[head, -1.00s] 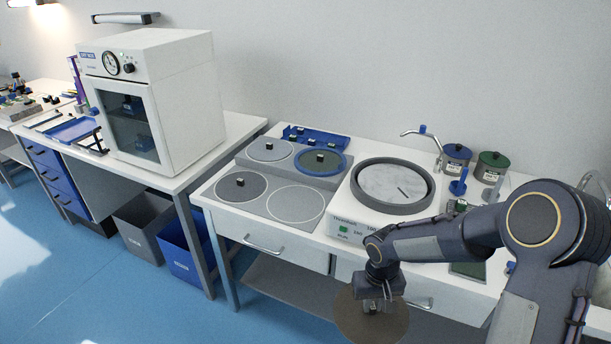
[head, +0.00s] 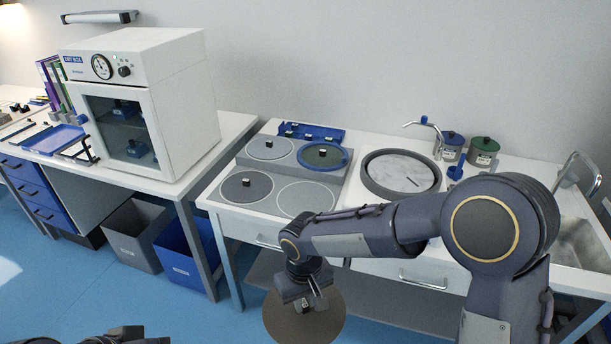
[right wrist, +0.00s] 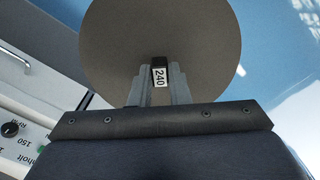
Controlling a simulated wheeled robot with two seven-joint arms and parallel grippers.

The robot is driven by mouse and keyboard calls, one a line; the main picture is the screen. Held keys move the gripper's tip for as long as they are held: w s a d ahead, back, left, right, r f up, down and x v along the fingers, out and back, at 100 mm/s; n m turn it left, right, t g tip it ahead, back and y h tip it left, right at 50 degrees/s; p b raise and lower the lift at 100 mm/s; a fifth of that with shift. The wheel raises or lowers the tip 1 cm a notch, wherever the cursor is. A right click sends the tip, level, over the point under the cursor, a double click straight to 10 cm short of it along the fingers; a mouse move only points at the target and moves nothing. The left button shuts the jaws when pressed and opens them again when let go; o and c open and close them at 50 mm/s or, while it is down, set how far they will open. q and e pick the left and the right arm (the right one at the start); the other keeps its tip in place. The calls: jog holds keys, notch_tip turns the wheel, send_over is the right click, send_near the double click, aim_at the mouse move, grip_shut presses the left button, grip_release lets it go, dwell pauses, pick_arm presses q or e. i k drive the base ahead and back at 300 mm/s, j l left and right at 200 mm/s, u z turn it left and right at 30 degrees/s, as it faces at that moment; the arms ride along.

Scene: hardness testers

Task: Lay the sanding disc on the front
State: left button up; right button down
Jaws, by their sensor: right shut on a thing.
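A round grey-brown sanding disc (head: 330,318) hangs low in front of the bench. My right gripper (head: 303,303) is shut on its small dark grip block. In the right wrist view the disc (right wrist: 200,45) fills the top middle, and the fingers (right wrist: 160,78) close on the block, labelled 240. The grey platform (head: 238,208) has four round places. The front right place (head: 306,198) is bare. The front left place holds a dark disc with a knob (head: 246,183).
A round grey basin (head: 366,187) stands right of the platform, with a tap and two jars (head: 482,152) behind. The bench front and drawers (head: 420,276) lie close to my right arm. A white dry box (head: 185,125) and two bins (head: 182,262) are at left.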

aim_at(248, 186)
jog(key=i, duration=1.5)
